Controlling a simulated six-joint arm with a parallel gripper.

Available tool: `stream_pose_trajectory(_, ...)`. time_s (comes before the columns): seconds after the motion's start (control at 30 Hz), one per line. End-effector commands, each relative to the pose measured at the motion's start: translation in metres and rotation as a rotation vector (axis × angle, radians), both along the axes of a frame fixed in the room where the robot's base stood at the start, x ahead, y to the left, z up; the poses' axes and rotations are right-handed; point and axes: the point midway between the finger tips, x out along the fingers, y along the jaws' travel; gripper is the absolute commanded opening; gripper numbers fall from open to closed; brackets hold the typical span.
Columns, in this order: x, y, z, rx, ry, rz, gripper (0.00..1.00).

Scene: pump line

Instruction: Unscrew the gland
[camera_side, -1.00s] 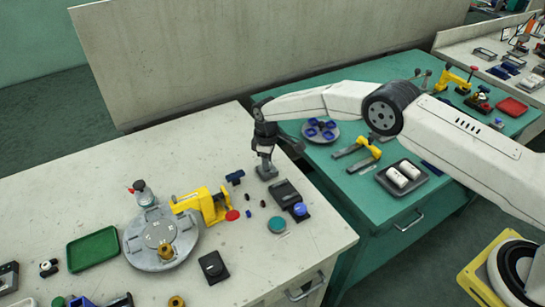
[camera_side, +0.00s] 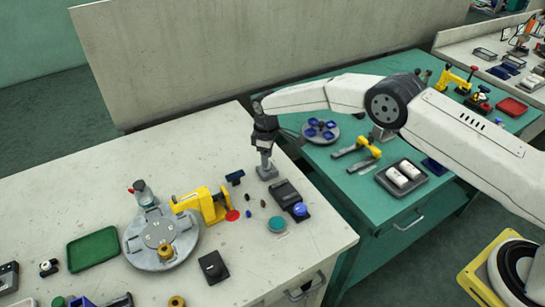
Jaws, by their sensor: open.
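A brass-coloured fitting (camera_side: 166,251) stands at the front of a round grey plate (camera_side: 138,262) on the pale bench; it may be the gland, but I cannot tell for sure. A yellow clamp-like device (camera_side: 203,204) with a red knob (camera_side: 232,215) sits at the plate's right side. My gripper (camera_side: 266,171) is low over the bench's back right, well to the right of the plate and apart from the brass fitting. It is open; its fingers are small here, and a small grey block shows at their tips.
A dark grey box (camera_side: 285,194), a blue-topped button (camera_side: 300,209) and a teal disc (camera_side: 277,225) lie right of centre. A green tray (camera_side: 93,249) and a black block (camera_side: 213,266) flank the plate. A second brass-coloured ring (camera_side: 176,301) is at the front edge.

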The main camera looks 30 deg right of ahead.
Motion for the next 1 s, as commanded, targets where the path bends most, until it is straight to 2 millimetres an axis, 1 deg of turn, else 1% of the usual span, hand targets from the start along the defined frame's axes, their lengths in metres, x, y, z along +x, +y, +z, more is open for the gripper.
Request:
stream_pose_trajectory(0.2,0.000,0.000,0.013,0.000,0.000,0.000,0.51)
stream_pose_trajectory(0.47,0.000,0.000,0.025,0.000,0.000,0.000,0.51)
stream_pose_trajectory(1.0,0.000,0.000,0.027,-0.001,0.001,-0.020,0.51)
